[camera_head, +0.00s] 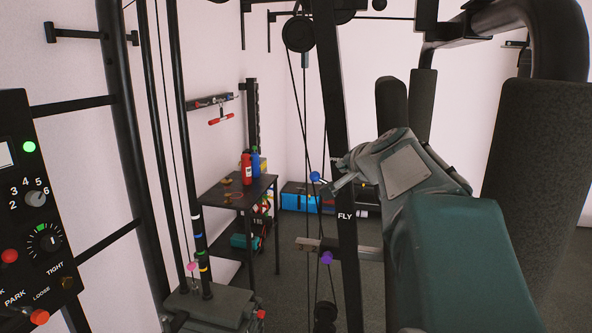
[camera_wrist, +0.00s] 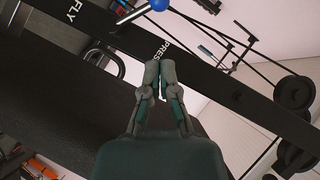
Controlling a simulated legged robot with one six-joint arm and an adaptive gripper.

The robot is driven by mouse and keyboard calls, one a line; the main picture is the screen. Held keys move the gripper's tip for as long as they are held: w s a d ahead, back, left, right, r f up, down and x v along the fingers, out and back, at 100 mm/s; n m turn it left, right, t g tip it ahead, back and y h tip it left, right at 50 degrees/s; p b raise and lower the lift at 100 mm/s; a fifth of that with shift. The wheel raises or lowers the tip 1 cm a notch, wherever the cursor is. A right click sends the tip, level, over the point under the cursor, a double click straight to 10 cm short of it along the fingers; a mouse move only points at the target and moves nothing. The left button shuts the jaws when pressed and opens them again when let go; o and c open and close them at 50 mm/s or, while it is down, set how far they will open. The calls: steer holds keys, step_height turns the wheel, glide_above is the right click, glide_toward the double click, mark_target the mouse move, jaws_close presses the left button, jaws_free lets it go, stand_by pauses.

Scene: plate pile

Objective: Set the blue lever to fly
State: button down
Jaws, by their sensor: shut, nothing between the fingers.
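The blue lever ends in a blue ball knob (camera_head: 315,176) just left of the black upright post (camera_head: 347,262) in the head view. In the wrist view the knob (camera_wrist: 158,5) is cut by the top edge, with its silver rod running down to the left. The post carries the white words FLY (camera_head: 345,216) and PRESS (camera_wrist: 177,49); PRESS is hidden in the head view. The lever sits between the two words in the wrist view. My gripper (camera_head: 341,173) is shut and empty, close to the right of the knob; its fingertips (camera_wrist: 160,70) appear apart from it.
A purple knob (camera_head: 326,257) on a metal bar is below the lever. Cables and pulleys (camera_head: 299,34) hang beside the post. Black padded rollers (camera_head: 530,170) stand at the right. A control panel (camera_head: 38,210) is at the left, and a small table (camera_head: 236,190) stands behind.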

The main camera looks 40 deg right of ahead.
mark_target(318, 174)
steer(key=x, duration=1)
steer(key=shift+w+a+f+n+g, duration=0.4)
steer(key=shift+a+n+g, duration=0.05)
steer(key=shift+n+g, duration=0.15)
stand_by(0.7)
steer(key=shift+w+a+f+n+g+h, duration=0.4)
steer(key=shift+f+n+g, duration=0.1)
steer(key=shift+g, duration=0.1)
steer(key=shift+w+a+f+n+g+h, duration=0.15)
steer(key=shift+w+f+n+g+h, duration=0.1)
steer(key=shift+f+n+g+h, duration=0.15)
steer(key=shift+w+a+f+n+g+h, duration=0.2)
steer(key=shift+f+n+g, duration=0.15)
steer(key=shift+g, duration=0.15)
steer(key=f+n+g+h, duration=0.1)
steer(key=f, duration=0.1)
steer(key=f+n+g+h, duration=0.2)
steer(key=shift+w+a+f, duration=0.2)
steer(key=shift+f, duration=0.05)
